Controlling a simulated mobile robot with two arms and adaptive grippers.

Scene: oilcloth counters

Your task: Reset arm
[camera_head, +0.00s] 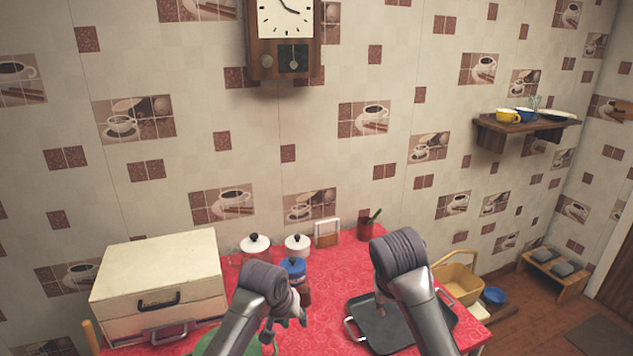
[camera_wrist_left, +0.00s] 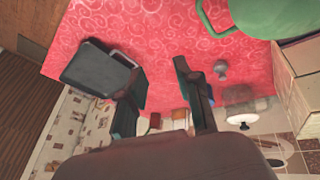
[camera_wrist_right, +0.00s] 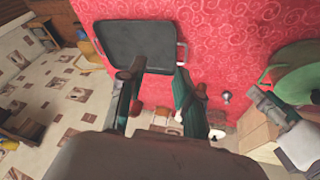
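My left gripper (camera_head: 284,322) hangs over the red-covered counter (camera_head: 335,268) at its front middle. In the left wrist view its fingers (camera_wrist_left: 158,76) are apart with nothing seen between them. My right gripper is largely hidden behind its own wrist in the head view, above the black tray (camera_head: 408,328). In the right wrist view its fingers (camera_wrist_right: 158,76) are apart, and no held thing shows. The task line names no other object.
A white box (camera_head: 160,285) stands at the left of the counter. Lidded white pots (camera_head: 255,246), a blue-lidded jar (camera_head: 293,268) and a red cup (camera_head: 365,230) stand at the back. A green pot (camera_wrist_right: 300,75) is near my left gripper. A basket (camera_head: 459,281) is at right.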

